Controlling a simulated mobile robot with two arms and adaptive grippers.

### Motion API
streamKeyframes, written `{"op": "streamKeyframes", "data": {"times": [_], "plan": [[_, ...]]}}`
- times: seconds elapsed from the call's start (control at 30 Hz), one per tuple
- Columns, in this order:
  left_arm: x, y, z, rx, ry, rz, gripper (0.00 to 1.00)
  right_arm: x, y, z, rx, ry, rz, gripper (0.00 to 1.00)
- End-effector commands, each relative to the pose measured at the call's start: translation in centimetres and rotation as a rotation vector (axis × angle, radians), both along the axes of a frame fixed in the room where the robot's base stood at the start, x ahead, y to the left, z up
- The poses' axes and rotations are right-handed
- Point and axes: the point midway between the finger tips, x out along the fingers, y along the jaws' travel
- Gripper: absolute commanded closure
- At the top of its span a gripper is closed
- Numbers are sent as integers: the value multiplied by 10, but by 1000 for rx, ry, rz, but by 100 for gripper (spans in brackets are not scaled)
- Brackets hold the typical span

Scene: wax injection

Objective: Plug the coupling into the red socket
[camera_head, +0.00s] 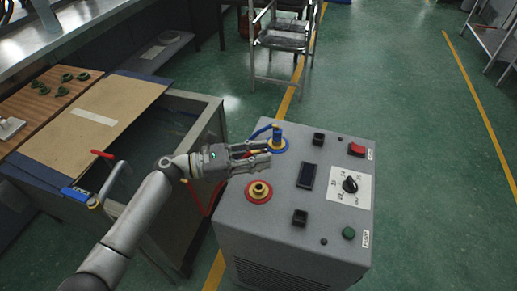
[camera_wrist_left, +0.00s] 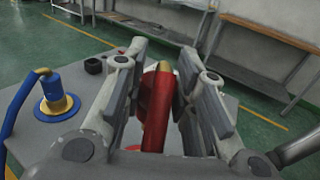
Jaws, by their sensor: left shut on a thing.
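The red socket (camera_head: 258,192), a red ring with a brass centre, is on the top left of the grey machine (camera_head: 233,212). My left gripper (camera_head: 266,152) is above the machine top, a little beyond the red socket in the head view. In the left wrist view, my left gripper (camera_wrist_left: 164,62) is shut on the red coupling (camera_wrist_left: 157,108), which has a brass tip. A red hose (camera_head: 207,205) hangs beside the machine's left side. My right gripper is out of view.
A blue coupling (camera_head: 277,133) with a blue hose stands in the blue socket, close to my left gripper's fingers; it also shows in the left wrist view (camera_wrist_left: 53,88). A display, black knob (camera_head: 350,184) and buttons are on the machine's right. A workbench (camera_head: 90,115) is at left.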

Motion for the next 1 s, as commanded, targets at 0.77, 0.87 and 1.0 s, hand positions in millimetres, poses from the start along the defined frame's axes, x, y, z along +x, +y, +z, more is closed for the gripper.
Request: {"op": "streamKeyframes", "data": {"times": [0.77,0.87,1.0], "plan": [[0,2,-34,-1,1,3,99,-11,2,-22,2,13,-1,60],[0,2,-43,-1,0,3,99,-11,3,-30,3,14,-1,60],[0,2,-53,0,-1,2,99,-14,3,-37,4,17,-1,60]]}}
